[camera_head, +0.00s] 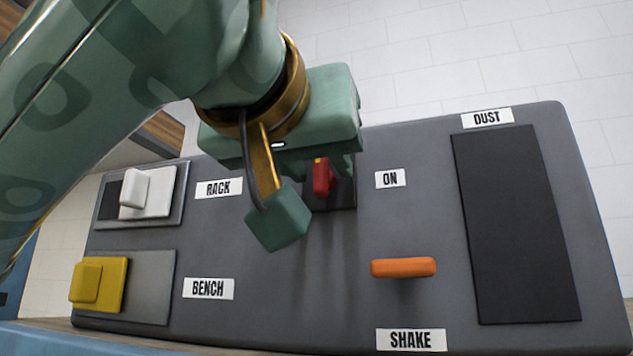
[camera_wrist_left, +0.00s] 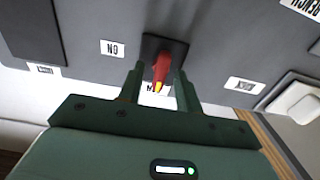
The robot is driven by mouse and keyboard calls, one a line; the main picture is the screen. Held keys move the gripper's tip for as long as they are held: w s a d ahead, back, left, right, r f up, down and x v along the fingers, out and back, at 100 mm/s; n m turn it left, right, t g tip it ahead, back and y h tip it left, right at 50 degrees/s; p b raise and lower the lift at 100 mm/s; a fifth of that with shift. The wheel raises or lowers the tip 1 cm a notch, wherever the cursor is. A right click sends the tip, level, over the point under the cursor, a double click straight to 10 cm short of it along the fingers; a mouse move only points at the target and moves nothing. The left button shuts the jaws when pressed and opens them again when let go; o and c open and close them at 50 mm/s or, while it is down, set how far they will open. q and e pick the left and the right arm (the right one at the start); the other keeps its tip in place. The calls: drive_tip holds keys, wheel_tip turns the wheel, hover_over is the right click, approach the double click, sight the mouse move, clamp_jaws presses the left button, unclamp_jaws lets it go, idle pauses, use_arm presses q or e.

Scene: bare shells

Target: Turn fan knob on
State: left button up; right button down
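The red knob (camera_head: 322,178) with a yellow mark is on a dark square plate (camera_head: 340,195) in the grey panel. The "ON" label (camera_head: 390,179) is to its right in the head view. In the head view the yellow mark is at the knob's top. My left gripper (camera_head: 320,172) is in front of the knob and partly hides it. In the left wrist view the knob (camera_wrist_left: 163,68) lies between the two fingers of the left gripper (camera_wrist_left: 160,88). The fingers are open, with a small gap on each side. My right gripper is not in view.
An orange handle (camera_head: 403,267) sticks out above the "SHAKE" label (camera_head: 411,339). A white switch (camera_head: 146,193) and a yellow switch (camera_head: 98,285) are at the left. A dark panel (camera_head: 515,225) under "DUST" (camera_head: 487,118) is at the right.

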use_arm(q)
clamp_jaws()
